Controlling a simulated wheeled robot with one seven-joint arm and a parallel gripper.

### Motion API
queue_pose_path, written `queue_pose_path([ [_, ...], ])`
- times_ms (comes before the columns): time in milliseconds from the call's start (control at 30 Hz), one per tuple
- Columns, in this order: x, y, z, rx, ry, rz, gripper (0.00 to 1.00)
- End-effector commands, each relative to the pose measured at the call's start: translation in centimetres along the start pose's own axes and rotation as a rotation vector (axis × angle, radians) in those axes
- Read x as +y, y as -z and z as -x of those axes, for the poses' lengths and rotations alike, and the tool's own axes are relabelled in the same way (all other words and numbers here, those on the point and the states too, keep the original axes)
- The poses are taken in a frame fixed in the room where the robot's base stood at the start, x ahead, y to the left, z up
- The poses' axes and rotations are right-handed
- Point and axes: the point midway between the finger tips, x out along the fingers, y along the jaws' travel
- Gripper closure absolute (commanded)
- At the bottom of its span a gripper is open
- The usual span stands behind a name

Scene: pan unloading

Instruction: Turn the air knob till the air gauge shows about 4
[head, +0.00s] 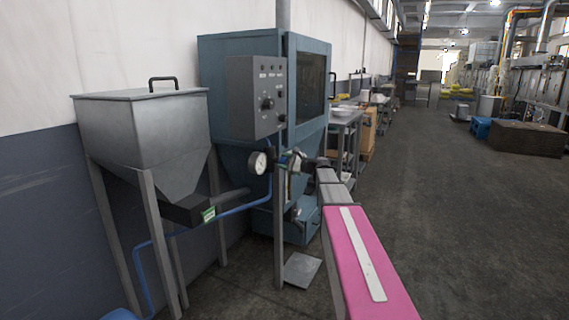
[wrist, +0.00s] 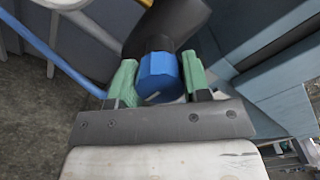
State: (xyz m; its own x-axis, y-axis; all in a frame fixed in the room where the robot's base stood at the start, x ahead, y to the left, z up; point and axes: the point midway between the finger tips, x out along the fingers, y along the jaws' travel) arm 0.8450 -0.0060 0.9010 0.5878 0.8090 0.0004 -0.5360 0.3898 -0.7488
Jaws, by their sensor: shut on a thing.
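The air knob (wrist: 157,78) is a blue faceted knob in the wrist view, with a pale mark on its face. My gripper (wrist: 157,85) has green finger pads on both sides of the knob and is shut on it. In the head view my arm reaches to the post beside the blue cabinet, and my gripper (head: 297,160) is small there; the knob is hidden or too small to make out. The air gauge (head: 258,163) is a round white dial left of my gripper. Its needle is too small to read.
A blue-green cabinet (head: 222,60) with a grey control box (head: 256,97) stands behind. A grey hopper (head: 150,125) on legs stands at left, and a blue hose (head: 232,211) runs below the gauge. A foot plate (head: 301,270) lies on the floor.

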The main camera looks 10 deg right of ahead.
Motion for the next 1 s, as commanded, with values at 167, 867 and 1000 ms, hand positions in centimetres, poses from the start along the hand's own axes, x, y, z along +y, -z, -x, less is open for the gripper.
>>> queue_pose_path([
  [167, 0.11, 0.05, 0.10, 0.002, -0.002, -0.021, 0.80],
  [867, 0.06, 0.02, 0.05, 0.001, -0.001, -0.023, 0.31],
  [1000, 0.05, 0.00, 0.58, 0.001, 0.000, -0.023, 0.31],
])
